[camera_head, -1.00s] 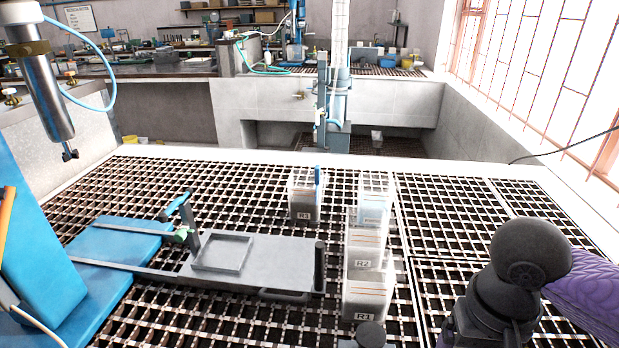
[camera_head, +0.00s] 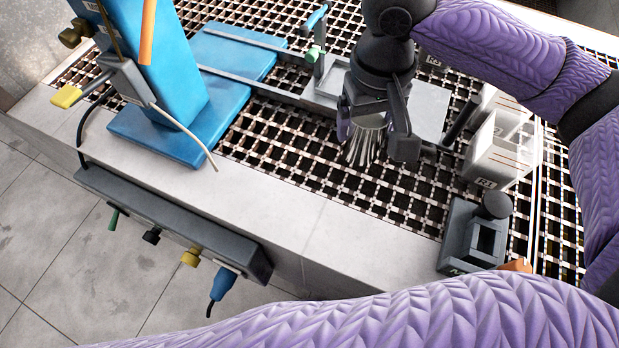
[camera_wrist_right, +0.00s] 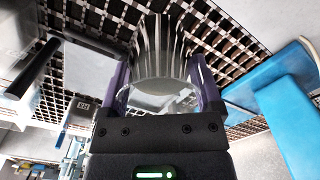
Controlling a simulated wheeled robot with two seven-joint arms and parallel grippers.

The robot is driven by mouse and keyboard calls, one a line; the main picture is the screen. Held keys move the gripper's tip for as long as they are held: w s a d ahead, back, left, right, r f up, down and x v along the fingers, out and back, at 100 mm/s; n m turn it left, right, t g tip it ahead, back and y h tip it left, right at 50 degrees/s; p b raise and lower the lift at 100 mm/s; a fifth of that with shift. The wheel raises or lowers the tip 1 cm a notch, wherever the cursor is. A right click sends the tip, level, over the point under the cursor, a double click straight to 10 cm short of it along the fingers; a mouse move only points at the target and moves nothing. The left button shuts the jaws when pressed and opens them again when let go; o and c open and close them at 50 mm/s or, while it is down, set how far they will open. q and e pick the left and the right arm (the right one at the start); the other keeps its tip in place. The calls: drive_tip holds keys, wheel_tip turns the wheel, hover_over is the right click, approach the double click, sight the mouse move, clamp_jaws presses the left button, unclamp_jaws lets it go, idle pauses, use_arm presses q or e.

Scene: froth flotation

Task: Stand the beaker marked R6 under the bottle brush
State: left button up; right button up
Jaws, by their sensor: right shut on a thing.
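My right gripper (camera_head: 375,135) is shut on a clear, streaked glass-like vessel (camera_head: 364,148), which shows below its fingers. In the right wrist view the vessel (camera_wrist_right: 165,65) sits between both fingers (camera_wrist_right: 165,90); I see no readable mark, so I cannot tell if it is R6. The gripper is above the black grating, in front of the grey plate (camera_head: 428,100). I cannot make out a bottle brush in either view. My left gripper is not in view.
A box marked R1 (camera_head: 487,183) stands right of the gripper, with a dark square holder (camera_head: 458,235) nearer. A blue column (camera_head: 180,70) on a blue base stands left. A power strip (camera_head: 170,225) hangs at the front edge. Grating (camera_head: 290,150) between column and gripper is clear.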

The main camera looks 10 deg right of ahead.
drive_tip(key=shift+s+a+r+n+p, duration=0.25)
drive_tip(key=shift+a+r+n+p, duration=0.25)
drive_tip(key=shift+n+p, duration=0.4)
drive_tip(key=shift+s+a+n+p, duration=0.15)
drive_tip(key=shift+a+n+p, duration=0.65)
drive_tip(key=shift+n, duration=1.3)
drive_tip(key=f+b, duration=0.1)
drive_tip(key=f, duration=0.2)
drive_tip(key=a+f+b, duration=0.1)
drive_tip(key=f, duration=0.3)
drive_tip(key=f+b, duration=0.1)
drive_tip(key=f, duration=0.2)
drive_tip(key=shift+s+a+f, duration=0.15)
drive_tip(key=shift+s+f, duration=0.05)
drive_tip(key=shift+f, duration=0.2)
drive_tip(key=shift+r, duration=0.1)
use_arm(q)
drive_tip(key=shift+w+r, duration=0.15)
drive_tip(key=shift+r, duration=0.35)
use_arm(e)
drive_tip(key=o, duration=1)
drive_tip(key=shift+o, duration=0.2)
